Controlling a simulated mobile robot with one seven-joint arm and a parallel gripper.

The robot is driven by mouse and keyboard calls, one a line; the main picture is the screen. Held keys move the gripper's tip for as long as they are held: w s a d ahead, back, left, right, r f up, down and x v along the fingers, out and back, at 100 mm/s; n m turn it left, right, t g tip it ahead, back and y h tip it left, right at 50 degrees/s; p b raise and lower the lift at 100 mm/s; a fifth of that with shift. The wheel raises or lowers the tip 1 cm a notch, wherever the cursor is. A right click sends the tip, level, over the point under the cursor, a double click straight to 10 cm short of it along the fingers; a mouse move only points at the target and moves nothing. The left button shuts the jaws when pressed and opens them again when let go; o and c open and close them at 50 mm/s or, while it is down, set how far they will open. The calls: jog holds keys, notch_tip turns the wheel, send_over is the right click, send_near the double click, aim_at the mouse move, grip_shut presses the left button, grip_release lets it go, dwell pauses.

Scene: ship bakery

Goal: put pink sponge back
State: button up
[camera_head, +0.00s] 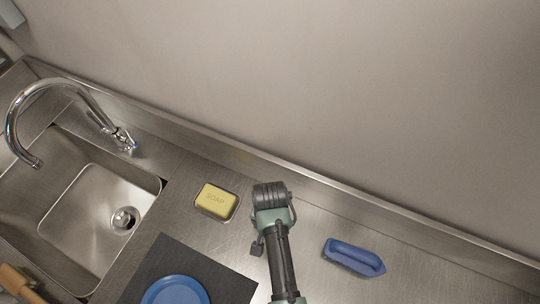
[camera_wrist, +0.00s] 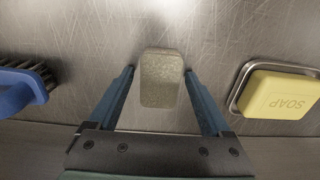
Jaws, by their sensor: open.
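In the wrist view a small block with rounded corners (camera_wrist: 160,80), the only sponge-like thing I see, lies on the steel counter. It looks dull tan-olive there rather than clearly pink. My gripper (camera_wrist: 159,72) is open, with one finger on each side of the block and a gap on both sides. It is not holding the block. In the head view my gripper (camera_head: 270,195) points down at the counter between the soap and the blue brush, and the block is hidden behind it. No clearly pink thing shows in either view.
Yellow soap (camera_head: 216,199) sits in a metal dish (camera_head: 233,212) to the left. A blue brush (camera_head: 354,257) lies to the right. A blue plate (camera_head: 175,291) is on a dark mat (camera_head: 228,287). A sink (camera_head: 75,215) with a faucet (camera_head: 70,82) is far left. A wall backs the counter.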

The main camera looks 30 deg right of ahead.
notch_tip(320, 180, up, 12)
jog(key=shift+r+b, duration=0.2)
jog(key=shift+b, duration=0.15)
dwell(0.6)
